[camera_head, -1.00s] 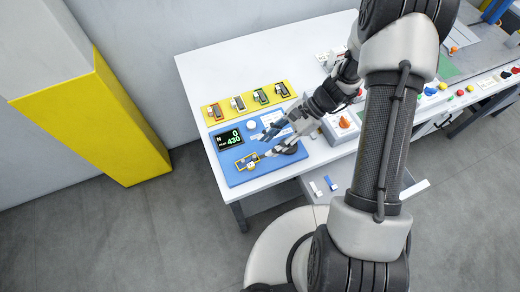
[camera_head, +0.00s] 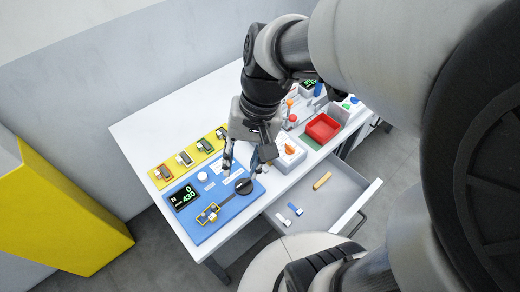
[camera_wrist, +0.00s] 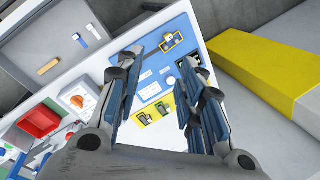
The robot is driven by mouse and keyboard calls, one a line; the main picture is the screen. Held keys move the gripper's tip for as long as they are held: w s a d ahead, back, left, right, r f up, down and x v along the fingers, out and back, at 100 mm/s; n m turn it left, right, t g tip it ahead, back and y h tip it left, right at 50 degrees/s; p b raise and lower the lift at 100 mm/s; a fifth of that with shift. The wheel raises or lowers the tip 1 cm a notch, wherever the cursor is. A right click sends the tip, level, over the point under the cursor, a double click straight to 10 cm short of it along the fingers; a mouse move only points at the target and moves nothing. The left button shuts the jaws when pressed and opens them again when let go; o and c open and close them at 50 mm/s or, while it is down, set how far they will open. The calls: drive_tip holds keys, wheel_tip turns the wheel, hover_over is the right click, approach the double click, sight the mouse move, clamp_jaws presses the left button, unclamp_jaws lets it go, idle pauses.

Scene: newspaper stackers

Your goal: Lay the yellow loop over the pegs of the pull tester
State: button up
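My gripper (camera_head: 246,170) is above the panel near the knob, apart from the loop. In the wrist view its fingers (camera_wrist: 163,58) are spread, with nothing between them.
A yellow rack (camera_head: 192,155) with several small samples stands behind the panel. An open drawer (camera_head: 335,203) holds a yellow bar (camera_head: 322,181) and small white and blue pieces. A box with an orange knob (camera_head: 290,149) and a red tray (camera_head: 322,128) stand to the right.

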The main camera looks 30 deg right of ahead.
drive_tip(key=s+d+r+n+t+h, duration=0.2)
drive_tip(key=s+r+n+t, duration=0.2)
drive_tip(key=s+r+n, duration=0.1)
drive_tip(key=s+r, duration=0.1)
drive_tip(key=s, duration=0.1)
drive_tip(key=shift+s+t+h, duration=0.3)
drive_tip(key=shift+h, duration=0.1)
